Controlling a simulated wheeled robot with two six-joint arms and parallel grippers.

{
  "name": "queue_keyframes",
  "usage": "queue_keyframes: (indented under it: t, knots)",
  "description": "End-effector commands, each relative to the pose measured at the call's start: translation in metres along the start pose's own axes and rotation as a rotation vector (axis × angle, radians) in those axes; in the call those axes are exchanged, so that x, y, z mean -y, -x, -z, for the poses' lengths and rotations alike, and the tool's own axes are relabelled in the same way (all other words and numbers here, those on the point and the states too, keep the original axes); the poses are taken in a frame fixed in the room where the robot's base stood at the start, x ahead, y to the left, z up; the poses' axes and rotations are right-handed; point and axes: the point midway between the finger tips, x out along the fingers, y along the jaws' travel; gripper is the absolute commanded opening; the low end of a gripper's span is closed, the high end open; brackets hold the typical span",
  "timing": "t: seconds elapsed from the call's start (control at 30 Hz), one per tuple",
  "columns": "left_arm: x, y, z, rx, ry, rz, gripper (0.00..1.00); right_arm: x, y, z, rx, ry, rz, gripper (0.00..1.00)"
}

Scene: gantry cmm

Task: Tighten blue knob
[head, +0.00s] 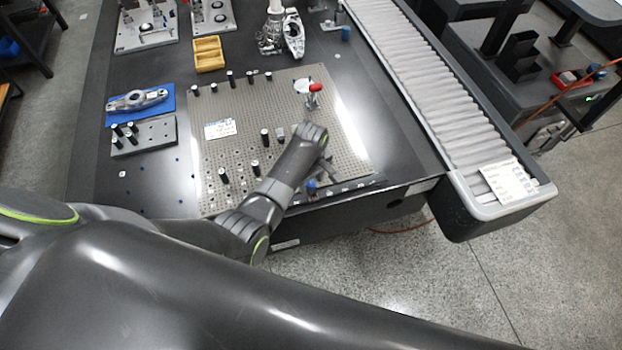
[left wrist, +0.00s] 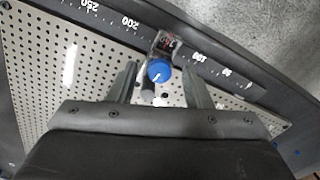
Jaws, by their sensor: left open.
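The blue knob (left wrist: 158,71) shows in the left wrist view on top of a small fixture (left wrist: 166,44) beside the numbered scale. In the head view the blue knob (head: 311,185) is near the front edge of the perforated plate, partly hidden by my arm. My left gripper (left wrist: 163,82) is open, with one finger on each side of the knob as seen from the wrist. I cannot tell how far above the knob the fingertips are. In the head view my left gripper (head: 322,172) is mostly hidden behind its wrist. My right gripper is not in view.
The perforated plate (head: 225,155) carries several black posts (head: 265,136) and a red-topped clamp (head: 314,95). A ribbed cover (head: 425,75) runs along the right.

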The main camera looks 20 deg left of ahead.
Motion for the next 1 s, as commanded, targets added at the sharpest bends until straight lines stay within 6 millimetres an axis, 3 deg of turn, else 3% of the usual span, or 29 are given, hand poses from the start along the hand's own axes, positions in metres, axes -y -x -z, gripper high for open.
queue_keyframes:
  t: [0.1,0.43,0.73,1.0]
  knots:
    - [0.000,0.000,0.000,0.000,0.000,0.000,0.42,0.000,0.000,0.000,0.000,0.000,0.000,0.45]
    - [0.000,0.001,0.000,0.000,0.000,0.000,0.00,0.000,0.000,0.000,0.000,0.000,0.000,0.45]
    - [0.000,0.002,0.000,0.001,-0.039,0.001,0.00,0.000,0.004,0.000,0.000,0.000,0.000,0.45]
    - [0.000,0.004,0.000,0.001,-0.201,0.001,0.00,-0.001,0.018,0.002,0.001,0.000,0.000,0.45]
